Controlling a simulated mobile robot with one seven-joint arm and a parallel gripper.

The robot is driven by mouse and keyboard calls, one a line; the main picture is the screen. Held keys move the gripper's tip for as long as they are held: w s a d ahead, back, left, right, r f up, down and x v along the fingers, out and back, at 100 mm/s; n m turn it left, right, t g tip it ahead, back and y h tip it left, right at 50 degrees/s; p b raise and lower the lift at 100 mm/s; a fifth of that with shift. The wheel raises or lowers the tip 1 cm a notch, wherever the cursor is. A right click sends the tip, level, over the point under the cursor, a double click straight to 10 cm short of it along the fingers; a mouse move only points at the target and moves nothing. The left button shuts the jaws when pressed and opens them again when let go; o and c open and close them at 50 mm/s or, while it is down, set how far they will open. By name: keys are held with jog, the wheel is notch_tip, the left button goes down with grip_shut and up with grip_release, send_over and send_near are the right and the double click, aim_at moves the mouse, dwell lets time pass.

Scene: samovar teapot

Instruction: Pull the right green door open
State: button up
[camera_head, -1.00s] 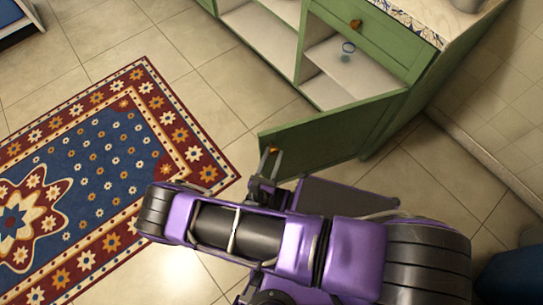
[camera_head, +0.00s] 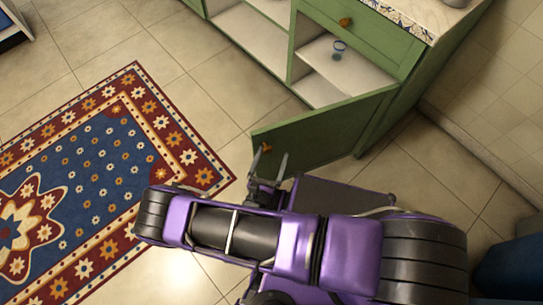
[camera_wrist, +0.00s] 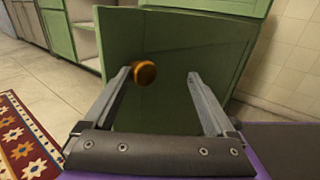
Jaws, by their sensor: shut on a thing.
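The right green door (camera_head: 325,135) stands swung well out from the green cabinet, and the shelves behind it show. In the wrist view the door (camera_wrist: 185,45) fills the middle, with its round orange-brown knob (camera_wrist: 145,72) facing me. The knob (camera_head: 266,147) also shows near the door's free edge in the head view. My gripper (camera_wrist: 159,73) has its fingers spread wide at the knob. The knob is close to the left finger, and a clear gap separates it from the right finger. I cannot tell whether the left finger touches it.
A drawer with an orange knob (camera_head: 346,22) is shut above the open compartment. A small blue-rimmed glass (camera_head: 339,48) stands on the shelf. A patterned rug (camera_head: 100,190) lies on the tiles at left. A tiled wall (camera_head: 490,100) is at right.

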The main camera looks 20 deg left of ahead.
jog(key=shift+d, duration=0.2)
jog(key=s, duration=1.2)
jog(key=shift+a, duration=0.4)
